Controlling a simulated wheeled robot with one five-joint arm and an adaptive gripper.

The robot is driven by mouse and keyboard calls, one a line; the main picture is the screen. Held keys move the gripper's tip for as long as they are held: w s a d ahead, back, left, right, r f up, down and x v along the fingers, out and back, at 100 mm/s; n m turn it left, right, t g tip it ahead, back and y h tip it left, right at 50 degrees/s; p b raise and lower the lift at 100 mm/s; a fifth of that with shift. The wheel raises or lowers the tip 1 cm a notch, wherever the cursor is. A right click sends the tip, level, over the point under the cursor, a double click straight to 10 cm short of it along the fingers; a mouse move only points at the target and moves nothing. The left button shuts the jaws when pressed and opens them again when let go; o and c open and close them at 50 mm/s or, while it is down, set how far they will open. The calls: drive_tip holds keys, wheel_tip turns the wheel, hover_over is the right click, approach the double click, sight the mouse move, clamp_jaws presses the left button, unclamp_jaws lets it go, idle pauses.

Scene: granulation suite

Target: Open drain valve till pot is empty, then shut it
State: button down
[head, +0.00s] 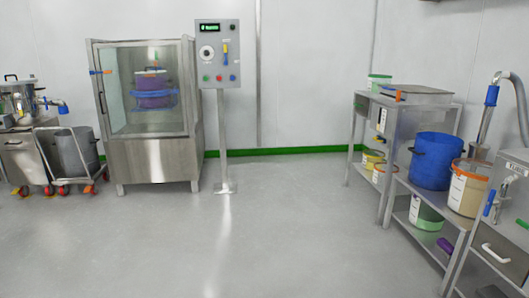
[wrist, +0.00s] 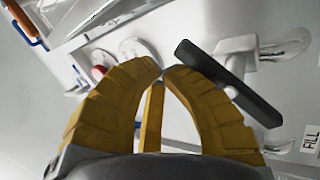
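A steel pot (head: 18,92) with a lid and dark handles stands at the far left edge of the head view, partly cut off. A drain valve with a blue handle (head: 62,107) sticks out from its right side. Whether it is open is too small to tell, and no flow shows. My gripper (wrist: 163,72) has yellow fingers and shows only in the wrist view. Its fingertips come together with nothing seen between them. A black bar handle (wrist: 225,82) lies just right of the tips; contact cannot be told.
A steel bin (head: 75,150) on a wheeled cart stands below the valve. A glass-fronted cabinet (head: 150,150) and a control post (head: 222,130) stand to its right. At right are a bench with a blue tub (head: 434,160) and an orange-rimmed bucket (head: 468,185). The middle floor is clear.

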drive_tip(key=shift+s+f, duration=0.3)
drive_tip(key=shift+s, duration=0.05)
drive_tip(key=shift+s+f, duration=0.15)
drive_tip(key=shift+s, duration=0.05)
drive_tip(key=shift+s+f+g, duration=0.2)
drive_tip(key=shift+g, duration=0.2)
drive_tip(key=shift+s+d+f, duration=0.1)
drive_tip(key=shift+f, duration=0.05)
idle(0.5)
drive_tip(key=a+p, duration=0.7)
drive_tip(key=shift+s+m, duration=0.3)
idle(0.4)
